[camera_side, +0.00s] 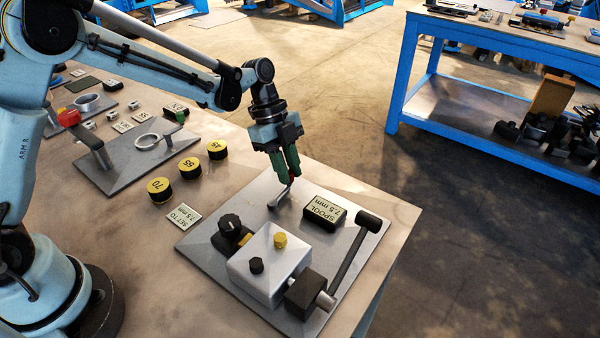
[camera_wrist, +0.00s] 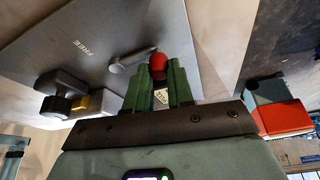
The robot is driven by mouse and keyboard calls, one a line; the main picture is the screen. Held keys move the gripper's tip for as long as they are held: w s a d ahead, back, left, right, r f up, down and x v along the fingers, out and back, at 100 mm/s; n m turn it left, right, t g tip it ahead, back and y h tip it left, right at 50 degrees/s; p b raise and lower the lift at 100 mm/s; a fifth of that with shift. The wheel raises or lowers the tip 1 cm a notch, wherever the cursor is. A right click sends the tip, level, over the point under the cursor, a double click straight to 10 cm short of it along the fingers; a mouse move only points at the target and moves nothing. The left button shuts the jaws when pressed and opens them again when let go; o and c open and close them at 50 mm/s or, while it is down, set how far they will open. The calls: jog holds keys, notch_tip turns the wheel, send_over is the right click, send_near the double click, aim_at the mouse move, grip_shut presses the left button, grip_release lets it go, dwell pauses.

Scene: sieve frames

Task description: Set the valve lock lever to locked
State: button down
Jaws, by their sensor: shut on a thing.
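The valve lock lever is a small grey metal bar (camera_side: 279,198) low on the grey plate of the valve fixture (camera_side: 215,232). In the wrist view the bar (camera_wrist: 132,61) runs to a red knob (camera_wrist: 157,64) between my fingers. My gripper (camera_side: 284,177) points down with its green fingers shut on the lever's knob end; it also shows in the wrist view (camera_wrist: 160,74). The word FREE (camera_wrist: 82,49) is printed on the plate, to the left of the bar in the wrist view. I cannot make out a locked mark. The fingers partly hide the knob.
A black SPOOL 7.5 mm block (camera_side: 325,213) stands close right of the lever. A white valve box (camera_side: 268,263) with knobs and a long black-handled lever (camera_side: 350,250) are nearer the camera. Yellow-topped discs (camera_side: 190,167) and a SET TO card (camera_side: 184,216) lie left of the plate.

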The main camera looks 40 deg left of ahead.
jog(key=c, duration=1)
grip_release()
jog(key=v, duration=1.2)
jog(key=shift+d+r, duration=0.1)
jog(key=s+a+n+t+y, duration=0.2)
jog(key=s+n+t, duration=0.2)
jog(key=s+n, duration=0.4)
jog(key=s+a+n+t+y, duration=0.2)
jog(key=s+n+t, duration=0.2)
jog(key=s+n, duration=0.3)
jog(key=n, duration=0.5)
jog(key=shift+s+a+f+y, duration=0.3)
jog(key=shift+s+a, duration=0.05)
